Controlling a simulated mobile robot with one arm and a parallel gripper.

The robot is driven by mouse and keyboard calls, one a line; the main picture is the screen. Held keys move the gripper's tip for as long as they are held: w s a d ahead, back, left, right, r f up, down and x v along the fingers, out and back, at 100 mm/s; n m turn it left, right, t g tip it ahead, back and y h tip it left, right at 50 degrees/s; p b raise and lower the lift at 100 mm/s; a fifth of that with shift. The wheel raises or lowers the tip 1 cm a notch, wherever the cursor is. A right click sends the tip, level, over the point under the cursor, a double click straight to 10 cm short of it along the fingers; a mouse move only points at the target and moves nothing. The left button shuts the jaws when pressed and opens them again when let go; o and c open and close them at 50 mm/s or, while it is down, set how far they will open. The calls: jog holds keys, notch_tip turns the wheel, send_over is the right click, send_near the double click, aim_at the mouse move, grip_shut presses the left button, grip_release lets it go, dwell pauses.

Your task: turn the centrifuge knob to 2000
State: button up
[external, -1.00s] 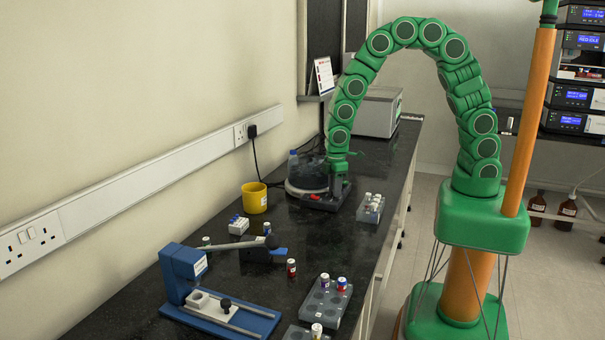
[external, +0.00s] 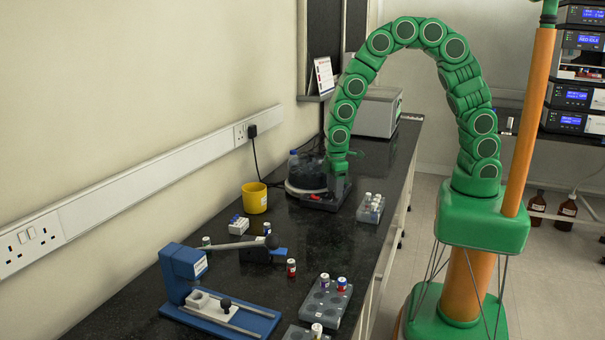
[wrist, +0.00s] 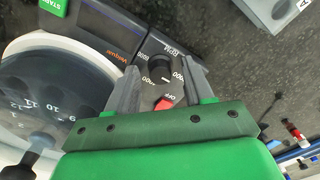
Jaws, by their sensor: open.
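The centrifuge (external: 306,172) stands on the dark bench by the wall, below the end of my arm. In the wrist view its clear round lid (wrist: 38,92) covers numbered slots. The full dial figures and exact setting cannot be read. My gripper (wrist: 161,70) is open, its two grey fingers on either side of the knob, with a gap visible. In the external view my gripper (external: 338,182) is over the centrifuge's front right part.
A yellow mug (external: 254,198) and a white tube rack (external: 239,225) stand nearer the camera. A grey rack with capped tubes (external: 371,208) is right of the centrifuge. A blue device (external: 185,270) and more racks fill the near bench. A grey box (external: 376,112) stands behind.

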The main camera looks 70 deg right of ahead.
notch_tip(320, 180, up, 6)
jog(key=shift+w+r, duration=0.1)
jog(key=shift+r, duration=0.7)
jog(key=shift+d+r, duration=0.1)
jog(key=shift+r, duration=0.1)
jog(key=s+d+r+m, duration=0.4)
jog(key=s+d+r, duration=0.65)
jog(key=s, duration=0.35)
jog(key=s+d+r+m+g, duration=0.1)
jog(key=s+d+r+m, duration=0.1)
jog(key=s, duration=0.6)
jog(key=s+d+r+m, duration=0.2)
jog(key=s, duration=0.6)
jog(key=shift+s+d+r+m+g, duration=0.2)
jog(key=shift+d+m+g, duration=0.1)
jog(key=shift+d+g, duration=0.1)
